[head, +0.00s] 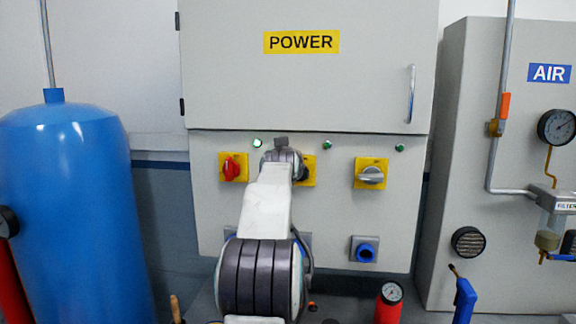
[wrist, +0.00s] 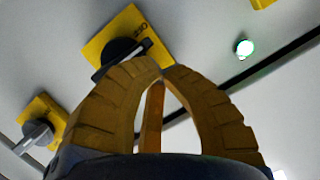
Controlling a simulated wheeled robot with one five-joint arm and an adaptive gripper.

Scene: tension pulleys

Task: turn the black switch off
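The black switch (head: 304,173) is on a yellow plate in the middle of the row on the power cabinet, partly hidden by my arm in the head view. In the wrist view the black switch (wrist: 122,52) shows more clearly; its bar handle lies roughly parallel to two edges of its plate. My gripper's yellow-brown fingers (wrist: 162,68) curve together, with tips meeting or nearly so and nothing visible gripped. The left finger overlaps the lower edge of the switch in that view; I cannot tell whether it touches. In the head view the gripper itself is mostly hidden behind my wrist.
A red switch (head: 230,168) is left of the black one and a grey switch (head: 371,175) right. Green lamps (head: 258,143) sit above the row. A blue socket (head: 365,251) is below. A blue tank (head: 66,200) stands left, an air cabinet (head: 455,130) right.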

